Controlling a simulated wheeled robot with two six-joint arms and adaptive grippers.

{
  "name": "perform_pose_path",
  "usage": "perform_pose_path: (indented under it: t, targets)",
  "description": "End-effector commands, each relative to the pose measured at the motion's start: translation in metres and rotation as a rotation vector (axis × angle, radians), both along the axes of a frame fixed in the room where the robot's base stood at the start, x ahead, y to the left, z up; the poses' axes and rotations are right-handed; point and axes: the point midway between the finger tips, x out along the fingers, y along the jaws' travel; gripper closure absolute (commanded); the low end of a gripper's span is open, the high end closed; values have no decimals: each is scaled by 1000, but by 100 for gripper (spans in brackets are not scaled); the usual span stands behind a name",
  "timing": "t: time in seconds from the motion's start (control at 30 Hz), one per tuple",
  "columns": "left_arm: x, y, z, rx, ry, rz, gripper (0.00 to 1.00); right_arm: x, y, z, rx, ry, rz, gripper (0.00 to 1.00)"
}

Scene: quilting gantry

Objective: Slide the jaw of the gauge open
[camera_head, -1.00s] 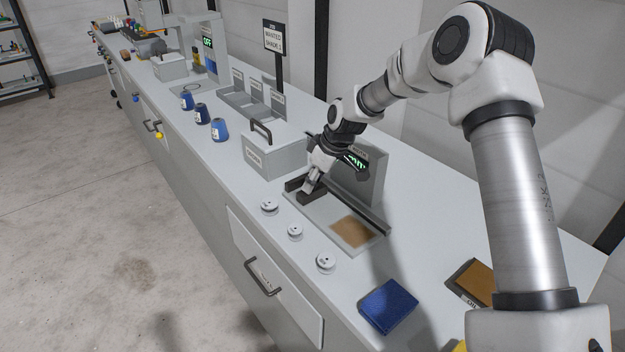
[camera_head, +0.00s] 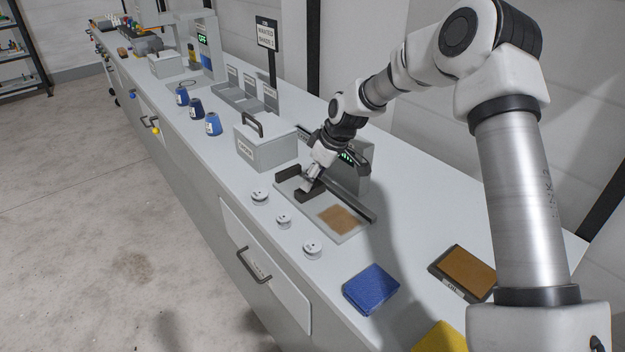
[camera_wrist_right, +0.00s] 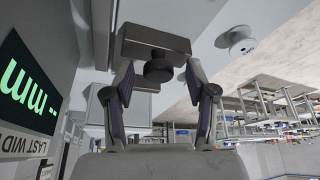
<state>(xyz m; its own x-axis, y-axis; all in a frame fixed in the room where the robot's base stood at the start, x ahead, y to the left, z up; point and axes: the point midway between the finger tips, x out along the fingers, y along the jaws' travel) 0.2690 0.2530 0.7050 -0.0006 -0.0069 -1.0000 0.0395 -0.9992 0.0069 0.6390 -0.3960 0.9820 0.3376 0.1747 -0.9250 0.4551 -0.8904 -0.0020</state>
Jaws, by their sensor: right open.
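The gauge (camera_head: 323,222) is a flat grey plate on the bench with a dark rail, a brown patch and an upright display box (camera_head: 356,172). A dark fixed jaw (camera_head: 287,173) stands at its far end. The dark sliding jaw (camera_head: 308,195) sits nearer the brown patch, with a gap between the two jaws. In the wrist view the jaw bar (camera_wrist_right: 150,42) carries a round dark knob (camera_wrist_right: 158,70). My right gripper (camera_head: 311,185) is at the sliding jaw. Its open fingers (camera_wrist_right: 158,80) straddle the knob; contact is unclear. My left gripper is out of view.
A grey lidded box (camera_head: 265,150) stands close behind the gauge. Several white spools, including one (camera_head: 312,250), line the bench front. A blue block (camera_head: 371,289) and a brown pad (camera_head: 467,270) lie to the right. Blue cones (camera_head: 213,124) stand farther off.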

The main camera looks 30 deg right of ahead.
Motion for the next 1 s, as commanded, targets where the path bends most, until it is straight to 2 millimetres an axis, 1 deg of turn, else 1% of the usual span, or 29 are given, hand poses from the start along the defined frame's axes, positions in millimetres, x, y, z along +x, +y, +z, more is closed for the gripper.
perform_pose_path:
  t: [0.03, 0.2, 0.3, 0.4, 0.53, 1.0]
  targets:
    - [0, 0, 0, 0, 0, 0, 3, -2, -2, 11, 2, -5, -1, 44]
    - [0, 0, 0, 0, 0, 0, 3, -18, -9, 51, 2, -5, -1, 44]
    - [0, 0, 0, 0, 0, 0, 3, -26, -13, 73, 1, -3, 0, 44]
    - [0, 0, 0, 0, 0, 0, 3, -32, -16, 89, 1, -1, -1, 44]
    - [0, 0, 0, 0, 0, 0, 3, -36, -18, 97, 0, 2, -1, 44]
    - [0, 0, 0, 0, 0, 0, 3, -36, -18, 97, 0, 3, -1, 44]
